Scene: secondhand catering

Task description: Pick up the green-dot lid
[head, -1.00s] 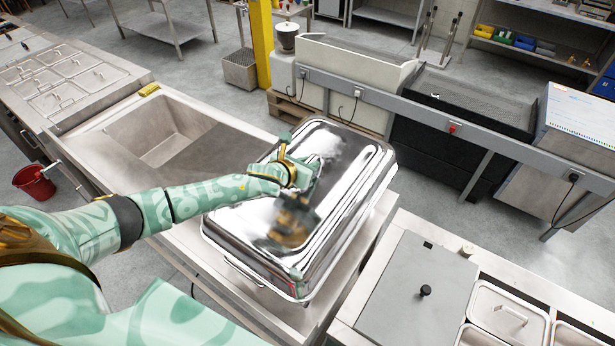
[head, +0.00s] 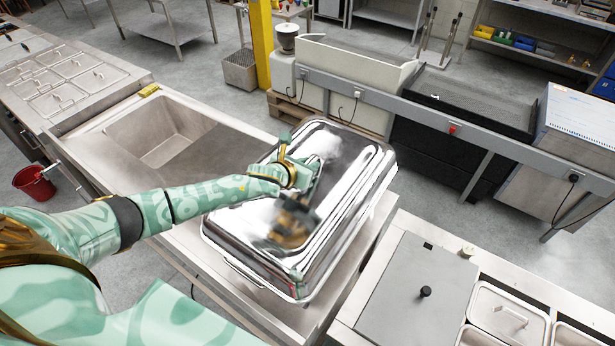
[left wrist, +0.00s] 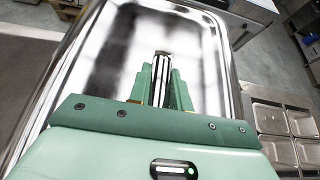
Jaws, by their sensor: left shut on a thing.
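A large, shiny, rectangular metal lid (head: 345,165) sits over a pan on the steel counter in the head view. It fills much of the left wrist view (left wrist: 100,60). I cannot make out a green dot clearly on it. My left gripper (head: 308,180) is at the top middle of the lid, shut on its handle. In the left wrist view the handle (left wrist: 163,68) runs between the two green fingers. The fingers hide part of the handle. I cannot tell whether the lid is lifted off the pan. My right gripper is not in view.
A sink (head: 160,128) lies left of the lid in the same counter. A grey panel with a black knob (head: 425,291) and small lidded pans (head: 506,315) stand at lower right. A grey rail (head: 400,98) runs behind. A red bucket (head: 34,182) is on the floor at left.

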